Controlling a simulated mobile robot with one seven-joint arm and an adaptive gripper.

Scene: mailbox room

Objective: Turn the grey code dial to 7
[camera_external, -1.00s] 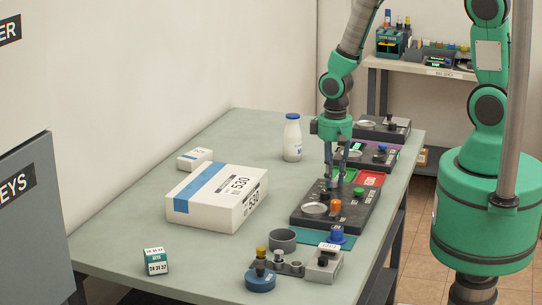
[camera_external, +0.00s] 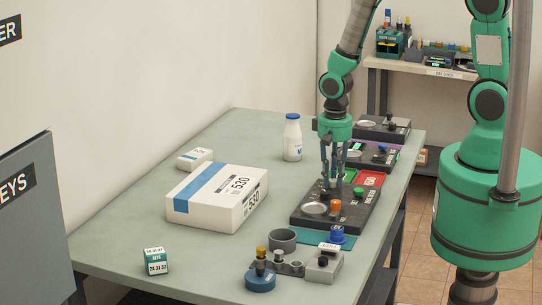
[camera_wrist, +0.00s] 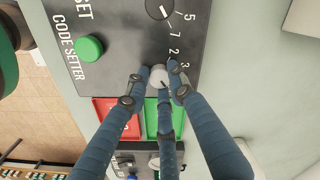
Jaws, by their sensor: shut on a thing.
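The grey code dial (camera_wrist: 158,76) is a small round knob with a dark pointer line, set on the dark code setter panel (camera_wrist: 120,20). White digits, 2 and 3 among them, are printed beside it. My gripper (camera_wrist: 156,78) is shut on this dial, its blue-grey fingers around it. In the external view my gripper (camera_external: 333,182) points straight down at the panel, and its fingers mostly hide the dial.
A green button (camera_wrist: 90,48) and a black dial (camera_wrist: 159,8) are on the same panel. Green (camera_wrist: 150,115) and red (camera_wrist: 108,110) trays adjoin it. A white box (camera_external: 210,200) lies left of the panel, and a white bottle (camera_external: 292,140) stands behind it.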

